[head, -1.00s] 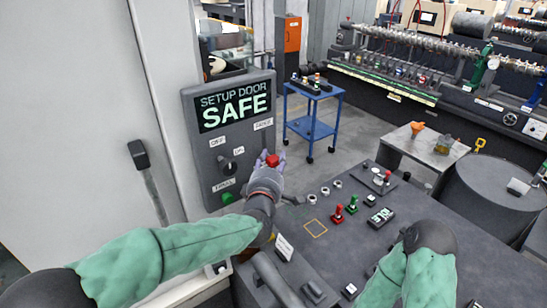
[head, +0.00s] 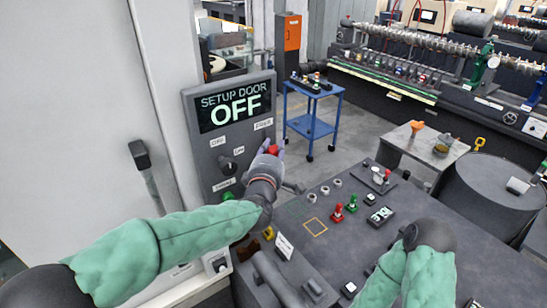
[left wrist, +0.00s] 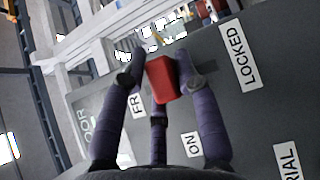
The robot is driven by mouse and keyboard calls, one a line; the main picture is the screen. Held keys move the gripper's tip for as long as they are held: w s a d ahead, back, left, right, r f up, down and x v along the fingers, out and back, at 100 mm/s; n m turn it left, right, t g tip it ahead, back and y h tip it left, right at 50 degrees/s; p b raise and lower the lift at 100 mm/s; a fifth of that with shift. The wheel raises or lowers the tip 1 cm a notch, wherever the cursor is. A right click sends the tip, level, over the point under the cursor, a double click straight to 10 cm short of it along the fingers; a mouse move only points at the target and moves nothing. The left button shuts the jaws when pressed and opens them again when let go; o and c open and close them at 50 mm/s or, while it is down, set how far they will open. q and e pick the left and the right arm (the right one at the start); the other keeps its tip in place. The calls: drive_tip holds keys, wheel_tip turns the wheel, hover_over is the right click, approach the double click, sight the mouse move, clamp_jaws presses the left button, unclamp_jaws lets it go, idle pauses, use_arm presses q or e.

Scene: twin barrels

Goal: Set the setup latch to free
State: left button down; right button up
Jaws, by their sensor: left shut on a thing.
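A grey setup panel (head: 205,177) stands at the left in the head view. Its display (head: 236,104) reads "SETUP DOOR OFF". My left gripper (head: 272,153) is at the panel's right side, shut on a red latch handle (head: 271,149). In the left wrist view the red handle (left wrist: 161,79) sits between the fingers (left wrist: 165,75). A partly covered label (left wrist: 137,112) starting "FR" is to its left, and a "LOCKED" label (left wrist: 239,55) is to its right. The latch's base is hidden. My right gripper does not show; only my right arm does.
A dark selector knob (head: 229,166) is on the panel, left of my gripper. A dark console (head: 400,262) with small buttons and switches lies to the right. A blue cart (head: 311,127) stands behind on open floor.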

sight(273, 150)
use_arm(q)
drive_tip(key=shift+r, duration=1.9)
drive_tip(key=c, duration=1.2)
unclamp_jaws()
drive_tip(key=shift+o, duration=0.2)
drive_tip(key=shift+f, duration=0.1)
drive_tip(key=shift+s+a+f, duration=0.1)
drive_tip(key=shift+s, duration=0.5)
drive_tip(key=s+a, duration=0.1)
drive_tip(key=s, duration=0.9)
drive_tip(key=shift+s+a, duration=0.3)
drive_tip(key=shift+a, duration=0.05)
